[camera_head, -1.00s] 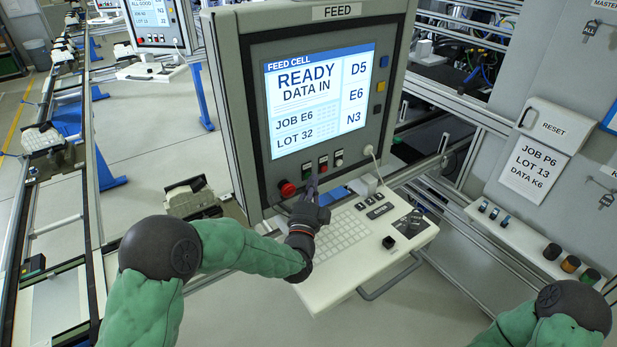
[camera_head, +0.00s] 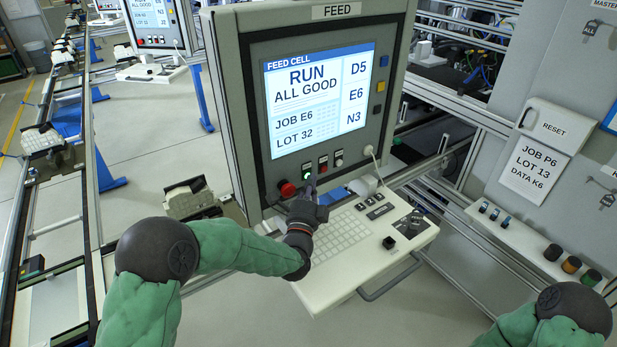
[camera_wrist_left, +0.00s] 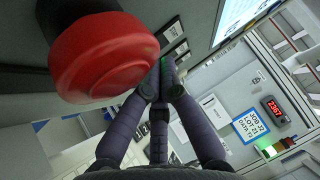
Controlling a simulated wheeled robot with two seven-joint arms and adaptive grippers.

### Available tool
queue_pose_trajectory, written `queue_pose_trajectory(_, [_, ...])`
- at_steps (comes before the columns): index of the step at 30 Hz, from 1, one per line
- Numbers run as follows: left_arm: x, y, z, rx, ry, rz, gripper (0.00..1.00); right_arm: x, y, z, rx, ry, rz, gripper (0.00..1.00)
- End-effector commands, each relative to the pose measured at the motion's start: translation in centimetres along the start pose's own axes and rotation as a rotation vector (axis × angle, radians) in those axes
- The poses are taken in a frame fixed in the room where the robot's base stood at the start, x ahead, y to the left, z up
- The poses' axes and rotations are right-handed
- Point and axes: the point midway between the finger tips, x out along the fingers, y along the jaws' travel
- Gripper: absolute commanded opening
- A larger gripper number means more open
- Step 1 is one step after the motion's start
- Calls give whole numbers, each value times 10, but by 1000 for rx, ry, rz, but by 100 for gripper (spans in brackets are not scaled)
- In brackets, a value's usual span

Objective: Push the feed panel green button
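The feed panel (camera_head: 225,60) stands in the middle of the head view, its screen (camera_head: 318,98) reading RUN, ALL GOOD. The green button (camera_head: 307,176) glows below the screen, left of a red one and a white one. My left gripper (camera_head: 312,182) is at the button row, its fingertips by the green button; I cannot tell whether they touch it. In the left wrist view its fingers (camera_wrist_left: 160,75) come together with nothing between them, with a green glow by the tips. My right gripper is out of view; only part of that arm shows at the lower right.
A round red knob (camera_head: 287,189) sticks out just left of my left gripper and looms large in the left wrist view (camera_wrist_left: 105,58). A keyboard shelf (camera_head: 345,265) juts out below the panel. A grey cabinet (camera_head: 560,90) stands at the right.

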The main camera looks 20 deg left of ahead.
Motion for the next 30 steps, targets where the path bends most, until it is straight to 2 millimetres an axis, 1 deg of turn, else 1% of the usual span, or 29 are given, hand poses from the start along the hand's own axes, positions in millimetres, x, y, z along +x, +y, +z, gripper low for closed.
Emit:
queue_pose_trajectory(5, [-1,-2,-1,0,-3,-3,0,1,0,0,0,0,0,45])
queue_pose_trajectory(15, [-12,-5,-11,0,-1,-1,0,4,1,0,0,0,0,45])
queue_pose_trajectory(25, [-13,-6,-12,0,-1,-1,0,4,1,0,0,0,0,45])
queue_pose_trajectory(30, [-21,-9,-20,-1,1,-2,0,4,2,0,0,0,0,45])
